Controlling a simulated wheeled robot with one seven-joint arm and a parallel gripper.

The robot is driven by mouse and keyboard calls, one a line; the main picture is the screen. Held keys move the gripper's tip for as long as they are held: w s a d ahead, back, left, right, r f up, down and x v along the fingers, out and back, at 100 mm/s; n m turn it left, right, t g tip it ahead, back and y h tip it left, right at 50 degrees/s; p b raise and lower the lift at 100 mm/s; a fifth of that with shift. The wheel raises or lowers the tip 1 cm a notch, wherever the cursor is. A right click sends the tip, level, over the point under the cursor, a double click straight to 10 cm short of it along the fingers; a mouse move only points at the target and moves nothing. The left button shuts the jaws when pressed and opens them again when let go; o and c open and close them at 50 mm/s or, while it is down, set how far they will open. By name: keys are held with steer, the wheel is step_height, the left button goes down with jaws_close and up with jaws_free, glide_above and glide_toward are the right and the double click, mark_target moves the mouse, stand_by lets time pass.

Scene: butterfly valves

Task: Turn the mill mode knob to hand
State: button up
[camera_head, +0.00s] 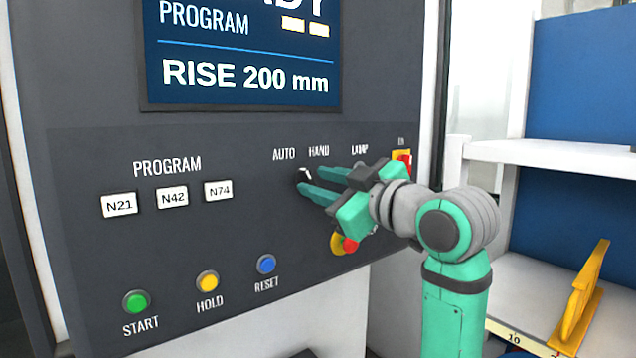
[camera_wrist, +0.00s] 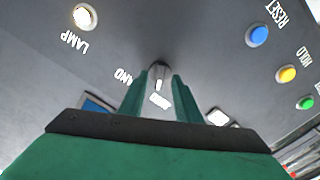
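The mode knob (camera_head: 304,175) is a small dark knob with a white mark, on the grey panel below the AUTO and HAND labels. My gripper (camera_head: 302,177) faces the panel from the right, its two green fingers apart, one above and one below the knob. In the wrist view the knob (camera_wrist: 159,74) sits between the far ends of the fingers (camera_wrist: 161,80). Its white mark points down in that view, away from the partly hidden HAND label and nearer the AUTO side. Whether the fingers touch the knob is unclear.
Program buttons (camera_head: 172,197) lie left of the knob. Green, yellow and blue buttons (camera_head: 207,281) line the lower panel. A red and yellow emergency stop (camera_head: 349,245) is close below my gripper. A lit lamp button (camera_wrist: 85,17) is nearby. A white shelf (camera_head: 560,152) stands right.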

steer(key=shift+w+a, duration=0.3)
steer(key=shift+w, duration=0.15)
jaws_close()
steer(key=shift+m, duration=0.3)
steer(key=m, duration=1.1)
steer(key=shift+d+m, duration=0.1)
steer(key=shift+m, duration=0.2)
